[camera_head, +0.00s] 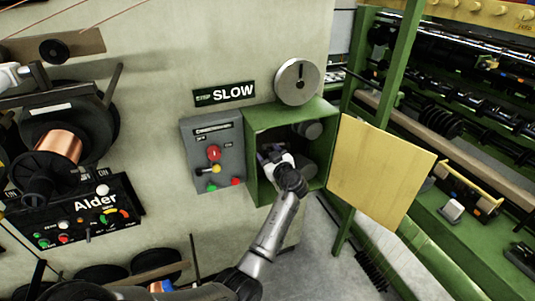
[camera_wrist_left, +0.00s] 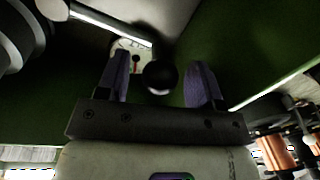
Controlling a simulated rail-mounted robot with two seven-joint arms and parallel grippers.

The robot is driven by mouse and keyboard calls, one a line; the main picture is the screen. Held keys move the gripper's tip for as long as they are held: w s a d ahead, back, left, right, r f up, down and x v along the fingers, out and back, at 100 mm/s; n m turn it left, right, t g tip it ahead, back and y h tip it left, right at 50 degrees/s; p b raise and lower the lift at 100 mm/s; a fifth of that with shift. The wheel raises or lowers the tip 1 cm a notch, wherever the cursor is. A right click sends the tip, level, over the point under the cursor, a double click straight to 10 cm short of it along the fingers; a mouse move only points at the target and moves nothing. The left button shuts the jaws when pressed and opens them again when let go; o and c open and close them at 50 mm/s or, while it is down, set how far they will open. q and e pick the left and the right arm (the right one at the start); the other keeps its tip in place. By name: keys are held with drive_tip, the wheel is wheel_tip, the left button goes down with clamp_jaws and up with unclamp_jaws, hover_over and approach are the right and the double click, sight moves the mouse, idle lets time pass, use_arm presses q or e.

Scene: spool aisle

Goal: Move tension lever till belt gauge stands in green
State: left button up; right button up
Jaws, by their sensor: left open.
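My left gripper (camera_head: 270,154) reaches into the open green cabinet (camera_head: 259,190) in the head view. In the left wrist view its two purple fingers (camera_wrist_left: 160,80) are apart. A dark round ball knob (camera_wrist_left: 161,77), apparently the lever's end, shows between them, and no finger visibly touches it. My right gripper is not in view.
The cabinet's yellow door (camera_head: 381,172) stands open to the right. A grey control box (camera_head: 205,130) with a red knob and buttons is left of the cabinet. A round metal disc (camera_head: 297,81) is above it. A copper spool (camera_head: 58,147) is at the left.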

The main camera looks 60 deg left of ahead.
use_arm(q)
drive_tip(key=shift+a, duration=0.25)
clamp_jaws()
idle(0.5)
